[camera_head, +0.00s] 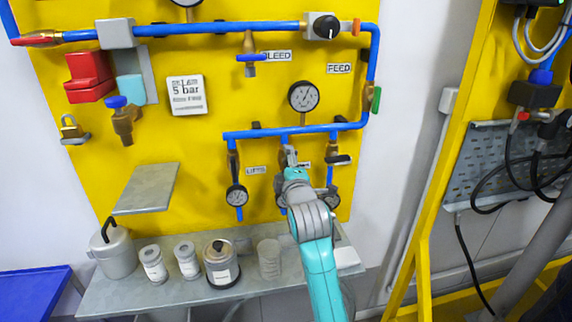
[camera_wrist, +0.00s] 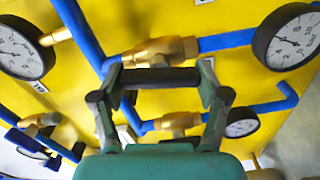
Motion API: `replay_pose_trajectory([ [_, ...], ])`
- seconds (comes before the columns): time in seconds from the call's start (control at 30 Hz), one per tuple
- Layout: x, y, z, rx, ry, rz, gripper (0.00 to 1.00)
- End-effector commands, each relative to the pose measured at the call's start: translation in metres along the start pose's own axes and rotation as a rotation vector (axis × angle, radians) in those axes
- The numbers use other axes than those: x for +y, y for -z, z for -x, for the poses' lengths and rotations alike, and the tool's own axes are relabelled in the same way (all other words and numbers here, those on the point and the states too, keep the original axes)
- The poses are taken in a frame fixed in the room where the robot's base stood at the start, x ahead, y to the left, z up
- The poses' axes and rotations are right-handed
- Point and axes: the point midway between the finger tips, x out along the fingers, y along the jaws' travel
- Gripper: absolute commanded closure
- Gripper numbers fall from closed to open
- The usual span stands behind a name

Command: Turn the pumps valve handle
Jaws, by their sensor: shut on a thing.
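In the wrist view, a dark bar-shaped valve handle (camera_wrist: 160,76) lies crosswise between the fingertips of my gripper (camera_wrist: 160,82), which is shut on it. A brass valve body (camera_wrist: 158,52) on a blue pipe is just beyond the handle. In the head view, my gripper (camera_head: 290,156) is at the middle of three blue branch pipes below the blue manifold (camera_head: 270,132). It hides most of that branch's valve and handle. The label by this branch (camera_head: 304,163) is partly covered, so I cannot read it.
The left branch has a gauge (camera_head: 237,195) and a "LIFTS" label (camera_head: 256,170). The right branch has a black handle (camera_head: 341,160) and another gauge (camera_head: 331,199). A larger gauge (camera_head: 303,96) is above. Jars and canisters stand on the grey shelf (camera_head: 125,297) below.

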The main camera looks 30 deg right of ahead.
Motion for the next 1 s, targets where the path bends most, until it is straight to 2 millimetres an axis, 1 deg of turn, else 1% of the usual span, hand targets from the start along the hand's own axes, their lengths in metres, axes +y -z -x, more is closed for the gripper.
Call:
replay_pose_trajectory([
  [0.2, -0.002, -0.0002, -0.0002, 0.0, 0.003, 0.123, 0.6],
  [0.4, -0.0023, -0.0003, -0.0002, 0.0, 0.003, 0.187, 0.6],
  [0.97, -0.0025, -0.0004, -0.0002, -0.001, 0.003, 0.212, 0.6],
  [1.0, -0.0025, -0.0004, -0.0002, 0.0, 0.003, 0.212, 0.16],
])
